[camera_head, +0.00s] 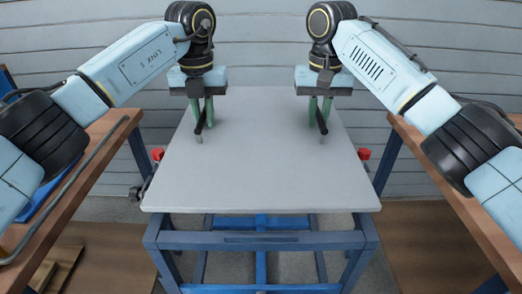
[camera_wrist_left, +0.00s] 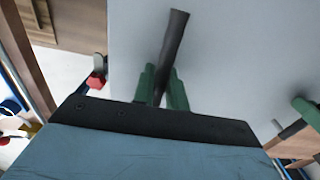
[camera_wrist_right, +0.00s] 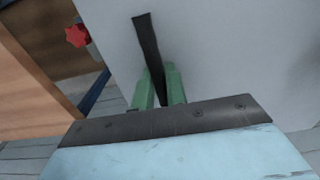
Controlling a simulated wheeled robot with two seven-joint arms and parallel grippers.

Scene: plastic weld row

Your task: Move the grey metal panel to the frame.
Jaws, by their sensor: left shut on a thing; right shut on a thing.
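The grey metal panel (camera_head: 260,165) lies flat and level over the blue frame (camera_head: 260,240) in the head view. I cannot tell whether it rests on the frame or hangs just above it. My left gripper (camera_head: 203,115) is shut on the panel's left black handle, which shows in the left wrist view (camera_wrist_left: 173,42). My right gripper (camera_head: 320,113) is shut on the right black handle, which shows in the right wrist view (camera_wrist_right: 148,45). The green fingers close around both handles from above. The panel hides most of the frame's top.
Wooden-topped benches with blue legs stand at left (camera_head: 75,170) and right (camera_head: 440,160). Red knobs (camera_head: 157,154) (camera_head: 364,154) sit close to the panel's side edges. A grey plank wall (camera_head: 260,40) is behind. Brown boards (camera_head: 100,255) lie on the floor at left.

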